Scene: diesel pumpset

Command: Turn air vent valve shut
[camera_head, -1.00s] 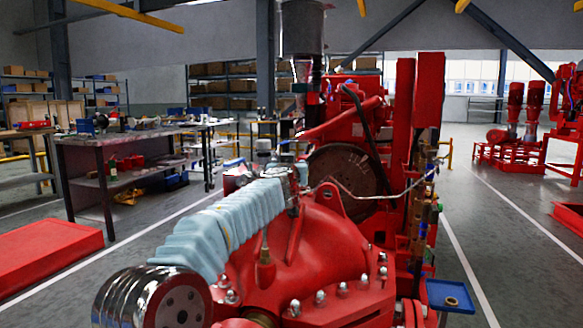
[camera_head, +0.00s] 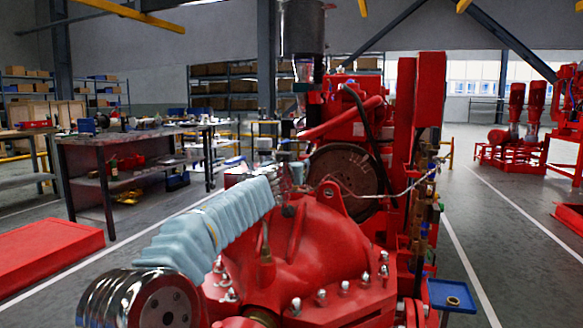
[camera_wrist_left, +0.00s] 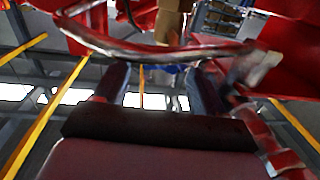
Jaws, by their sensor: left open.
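My left gripper (camera_wrist_left: 157,70) is open in the left wrist view, its two dark fingers apart with nothing gripped between them. A bent silver pipe (camera_wrist_left: 145,52) crosses just beyond the fingertips. A pale lever-like piece (camera_wrist_left: 262,68) sits right of the fingers; I cannot tell whether it is the air vent valve. A small brass-coloured fitting with a short tube (camera_head: 267,257) stands on the casing. The valve cannot be clearly identified. My right gripper is not in view.
The engine with its dark flywheel (camera_head: 343,172) and tall red posts (camera_head: 430,100) stands close behind the pump. A blue tray (camera_head: 452,296) juts out at right. A workbench (camera_head: 120,145) and a low red platform (camera_head: 45,250) are at left.

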